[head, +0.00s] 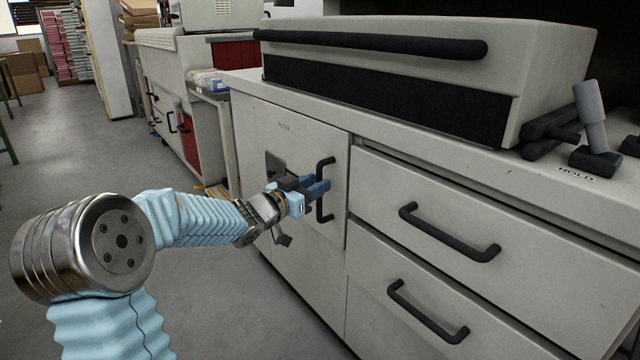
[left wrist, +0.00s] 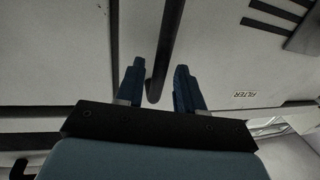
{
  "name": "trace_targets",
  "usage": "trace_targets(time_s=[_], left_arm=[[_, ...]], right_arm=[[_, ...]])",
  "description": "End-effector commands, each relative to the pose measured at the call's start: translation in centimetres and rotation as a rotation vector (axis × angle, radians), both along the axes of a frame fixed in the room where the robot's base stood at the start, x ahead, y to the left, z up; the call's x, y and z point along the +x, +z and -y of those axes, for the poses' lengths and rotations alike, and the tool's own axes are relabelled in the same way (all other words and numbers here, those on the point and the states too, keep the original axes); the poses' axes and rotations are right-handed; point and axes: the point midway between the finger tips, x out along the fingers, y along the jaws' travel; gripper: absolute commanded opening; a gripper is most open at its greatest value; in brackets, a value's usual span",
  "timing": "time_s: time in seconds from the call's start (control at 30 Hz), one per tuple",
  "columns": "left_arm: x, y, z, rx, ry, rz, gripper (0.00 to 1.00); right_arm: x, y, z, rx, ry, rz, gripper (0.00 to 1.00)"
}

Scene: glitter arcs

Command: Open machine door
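The machine door (head: 299,142) is a pale grey panel marked FILTER on the cabinet front, and it looks shut and flush. Its black vertical handle (head: 325,165) is on the door's right side. My left gripper (head: 318,188) is at the handle, hiding its middle part. In the left wrist view, the handle (left wrist: 168,45) reaches between the two blue fingertips of the left gripper (left wrist: 160,82). The fingers are apart, with a gap on both sides of the bar, which is nearer the left finger. My right gripper is not in view.
Two drawers with black handles (head: 449,233) (head: 428,312) are right of the door. A grey machine lid with a long black bar (head: 370,44) is above. A grey lever (head: 590,105) stands by HOLD lettering. Grey floor (head: 215,300) lies open to the left.

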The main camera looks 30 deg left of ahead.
Motion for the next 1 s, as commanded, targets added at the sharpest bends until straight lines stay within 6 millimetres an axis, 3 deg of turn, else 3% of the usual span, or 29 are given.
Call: trace_targets(time_s=[0.2,0.47,0.7,1.0], left_arm=[[1.9,0.0,0.4,0.001,-0.001,0.000,0.37],[2.0,0.0,0.4,0.001,0.000,-0.001,0.37],[2.0,0.0,0.4,0.001,0.000,0.000,0.02],[2.0,0.0,0.4,0.001,0.000,0.000,0.00]], right_arm=[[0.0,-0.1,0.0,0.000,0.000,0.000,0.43],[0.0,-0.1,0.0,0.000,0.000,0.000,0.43],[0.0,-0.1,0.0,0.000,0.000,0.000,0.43],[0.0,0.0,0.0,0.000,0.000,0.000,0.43]])
